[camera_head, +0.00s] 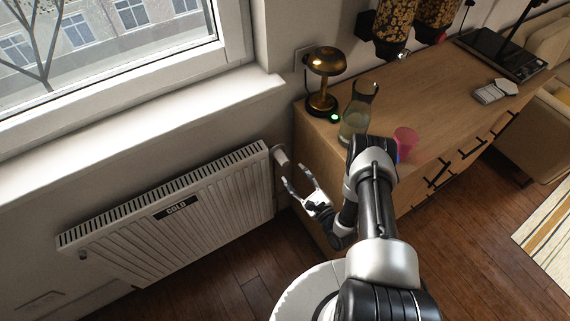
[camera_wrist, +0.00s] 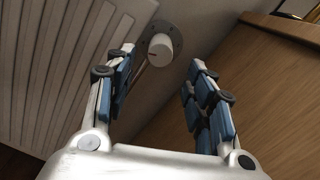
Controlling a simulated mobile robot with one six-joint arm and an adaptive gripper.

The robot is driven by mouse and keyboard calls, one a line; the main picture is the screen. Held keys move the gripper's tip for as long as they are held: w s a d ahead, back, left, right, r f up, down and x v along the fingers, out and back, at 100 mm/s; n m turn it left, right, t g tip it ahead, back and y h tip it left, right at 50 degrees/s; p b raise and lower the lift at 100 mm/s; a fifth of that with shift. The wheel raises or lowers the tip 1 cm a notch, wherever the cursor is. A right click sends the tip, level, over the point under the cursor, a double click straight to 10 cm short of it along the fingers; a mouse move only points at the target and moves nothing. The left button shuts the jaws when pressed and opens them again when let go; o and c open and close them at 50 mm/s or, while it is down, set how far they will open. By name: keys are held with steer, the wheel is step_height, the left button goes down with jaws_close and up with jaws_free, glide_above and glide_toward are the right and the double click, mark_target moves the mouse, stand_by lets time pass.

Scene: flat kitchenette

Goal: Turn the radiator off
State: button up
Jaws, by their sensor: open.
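My gripper (camera_head: 299,182) is open and empty, just in front of and below the knob in the head view. The fingers look apart from the knob.
A wooden cabinet (camera_head: 440,110) stands close to the right of the knob. On it are a brass lamp (camera_head: 323,80), a glass carafe (camera_head: 357,112), a pink cup (camera_head: 405,143) and a small white item (camera_head: 495,91). The windowsill (camera_head: 140,135) runs above the radiator.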

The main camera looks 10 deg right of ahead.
mark_target(286, 164)
steer(key=b+x, duration=0.1)
steer(key=x, duration=0.7)
steer(key=shift+b, duration=0.4)
steer(key=c, duration=1.1)
steer(key=shift+o, duration=0.2)
